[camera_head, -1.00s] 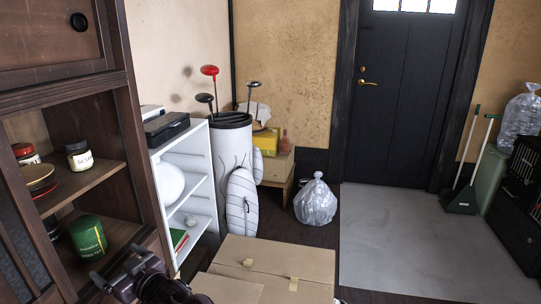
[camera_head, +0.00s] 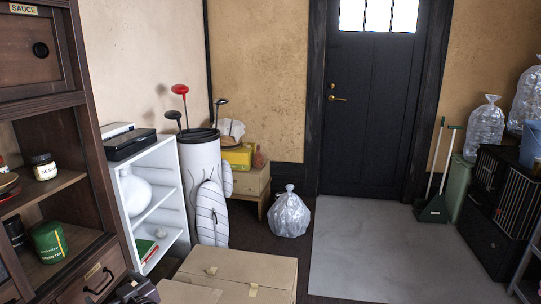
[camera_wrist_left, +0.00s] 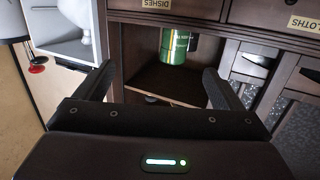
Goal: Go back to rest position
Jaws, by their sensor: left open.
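My left gripper shows only as a dark part (camera_head: 137,291) at the bottom edge of the head view, in front of the wooden cabinet's (camera_head: 95,276) drawer. In the left wrist view my left gripper (camera_wrist_left: 158,88) is open, its two black fingers wide apart with nothing between them. That view is upside down; beyond the fingers are the cabinet's open shelf and a green tin (camera_wrist_left: 174,46), clear of the fingers. My right gripper is in no view.
Cardboard boxes (camera_head: 245,268) stand low in front, beside a white shelf (camera_head: 161,213) and a golf bag (camera_head: 201,163). A clear bag (camera_head: 288,214) lies near the black door (camera_head: 380,125). A grey mat (camera_head: 375,250) is bare. A black crate (camera_head: 493,225) stands right.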

